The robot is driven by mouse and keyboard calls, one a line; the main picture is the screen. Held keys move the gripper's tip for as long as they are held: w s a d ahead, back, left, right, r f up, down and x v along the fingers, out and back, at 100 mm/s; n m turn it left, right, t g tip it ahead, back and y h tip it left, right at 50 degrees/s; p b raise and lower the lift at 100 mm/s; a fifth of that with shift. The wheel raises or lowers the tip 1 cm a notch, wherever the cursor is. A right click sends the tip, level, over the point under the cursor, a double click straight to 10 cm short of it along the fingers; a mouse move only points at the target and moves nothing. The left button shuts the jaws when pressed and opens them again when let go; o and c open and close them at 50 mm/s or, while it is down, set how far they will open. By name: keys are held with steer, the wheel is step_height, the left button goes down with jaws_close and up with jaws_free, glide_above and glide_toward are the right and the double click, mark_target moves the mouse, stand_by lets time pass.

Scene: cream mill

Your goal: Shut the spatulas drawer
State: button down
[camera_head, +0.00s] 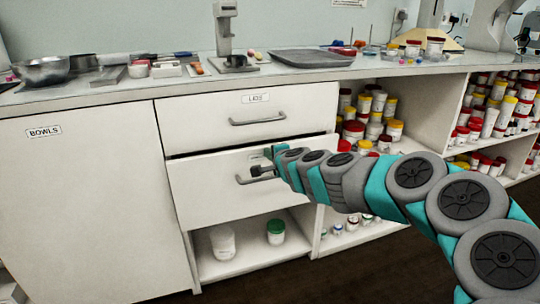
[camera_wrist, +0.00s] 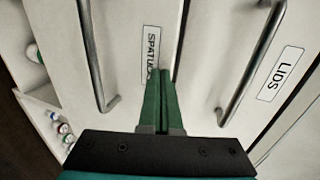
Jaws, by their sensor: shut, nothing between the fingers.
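The spatulas drawer (camera_head: 215,190) is the white drawer below the lids drawer (camera_head: 240,108). Its front stands out a little, with a dark gap along its top edge. Its bar handle (camera_head: 250,179) is partly hidden by my arm in the head view; a bar handle (camera_wrist: 97,60) shows left of its label in the wrist view. The spatulas label (camera_wrist: 151,52) is partly covered by my fingers. My gripper (camera_wrist: 175,78) is shut and empty, its tips over the drawer front near the top edge, beside the handle. I cannot tell whether they touch.
The lids drawer looks shut, and its handle (camera_wrist: 250,65) is right of my fingers in the wrist view. A bowls cupboard door (camera_head: 85,200) is at left. An open shelf (camera_head: 250,262) with tubs lies below. Shelves of jars (camera_head: 375,115) stand at right.

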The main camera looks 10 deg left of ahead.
mark_target(265, 146)
steer(key=shift+w+a, duration=0.5)
steer(key=shift+w, duration=0.35)
steer(key=shift+w+a, duration=0.5)
steer(key=shift+w, duration=0.35)
steer(key=shift+w+a+r, duration=0.1)
steer(key=shift+w+r, duration=0.1)
